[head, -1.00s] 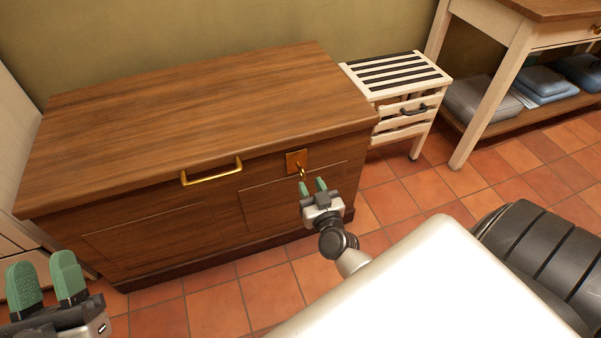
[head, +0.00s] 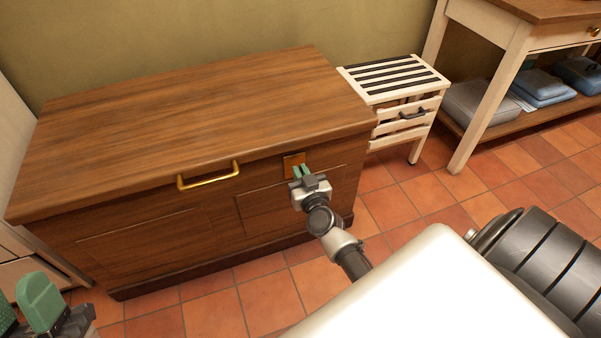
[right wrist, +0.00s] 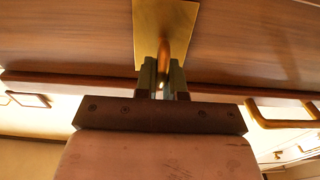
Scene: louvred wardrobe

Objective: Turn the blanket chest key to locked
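The blanket chest (head: 190,110) is a brown wooden box with its lid down. A square brass lock plate (head: 293,161) sits on its front; it also fills the top middle of the right wrist view (right wrist: 165,25). The brass key (right wrist: 163,66) sticks out of the plate. My right gripper (head: 302,171) is at the plate, its green fingers on either side of the key. In the right wrist view the fingers look open, with narrow gaps beside the key; contact is unclear. The key is mostly hidden in the head view. My left gripper (head: 22,306) is open and empty, partly cut off at bottom left.
A brass handle (head: 209,176) sticks out from the chest front, left of the lock. A slatted white stand (head: 395,80) is right of the chest, and a white table (head: 485,90) with folded cloths beyond it. The tiled floor (head: 215,305) before the chest is clear.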

